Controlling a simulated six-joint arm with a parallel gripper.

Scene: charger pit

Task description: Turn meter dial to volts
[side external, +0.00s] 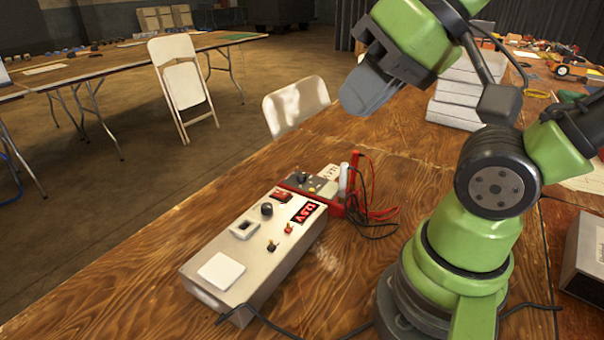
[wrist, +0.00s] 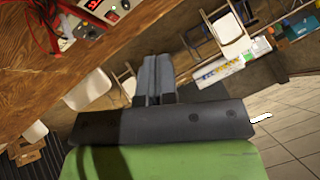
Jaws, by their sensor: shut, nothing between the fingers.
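The meter looks to be the small red-edged unit with a grey face (side external: 325,188) at the far end of the long metal box on the table. A small dark knob, seemingly its dial (side external: 302,177), shows on its face, too small to read its setting. The meter also shows, cut off, at the top of the wrist view (wrist: 84,30). My gripper (side external: 360,98) is shut and empty, held in the air above and beyond the meter, apart from it. Its fingers show together in the wrist view (wrist: 154,68).
The metal box (side external: 225,300) carries a black knob, switches, a white pad and a red display (side external: 304,212). Red and black probes (side external: 354,170) stand at the meter's right, with loose leads beside them. White boxes (side external: 458,95) are stacked behind. The table left of the box is clear.

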